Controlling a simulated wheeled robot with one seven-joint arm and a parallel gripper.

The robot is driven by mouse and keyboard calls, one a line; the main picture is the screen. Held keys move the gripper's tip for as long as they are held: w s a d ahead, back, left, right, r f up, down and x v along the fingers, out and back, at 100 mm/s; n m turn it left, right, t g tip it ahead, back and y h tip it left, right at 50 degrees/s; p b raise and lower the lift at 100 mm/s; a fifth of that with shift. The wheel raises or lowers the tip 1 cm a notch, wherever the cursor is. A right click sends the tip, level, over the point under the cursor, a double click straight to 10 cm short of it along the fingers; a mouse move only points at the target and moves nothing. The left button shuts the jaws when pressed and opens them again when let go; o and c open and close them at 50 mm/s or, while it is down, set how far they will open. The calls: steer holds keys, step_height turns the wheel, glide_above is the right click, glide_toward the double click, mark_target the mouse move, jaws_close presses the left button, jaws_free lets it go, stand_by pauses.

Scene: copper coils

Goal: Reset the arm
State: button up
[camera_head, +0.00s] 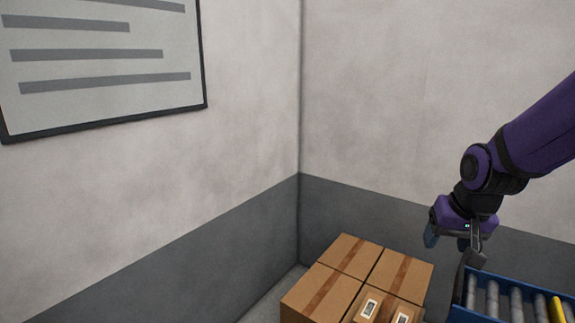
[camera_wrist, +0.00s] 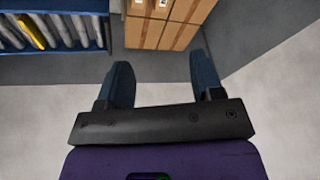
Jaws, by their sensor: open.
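My purple and black arm (camera_head: 540,130) reaches in from the right in the head view. My gripper (camera_head: 447,240) hangs at its end, above and between the cardboard boxes and the blue roller conveyor. In the wrist view my gripper (camera_wrist: 165,85) shows two dark blue fingers spread well apart. Nothing is between them. No copper coil can be made out in either view.
Several cardboard boxes (camera_head: 350,257) are stacked in the room corner, also seen in the wrist view (camera_wrist: 178,30). The blue conveyor (camera_head: 530,285) with grey rollers and a yellow bar (camera_head: 557,309) stands at the right. A framed board (camera_head: 100,60) hangs on the left wall.

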steer(key=s+r+n+t, duration=0.1)
steer(key=s+r+n, duration=0.1)
steer(key=s+r, duration=1.1)
steer(key=s, duration=0.3)
steer(key=shift+s+a+t, duration=0.25)
steer(key=shift+s+t, duration=0.05)
steer(key=shift+s, duration=0.05)
steer(key=shift+w, duration=0.1)
stand_by(0.9)
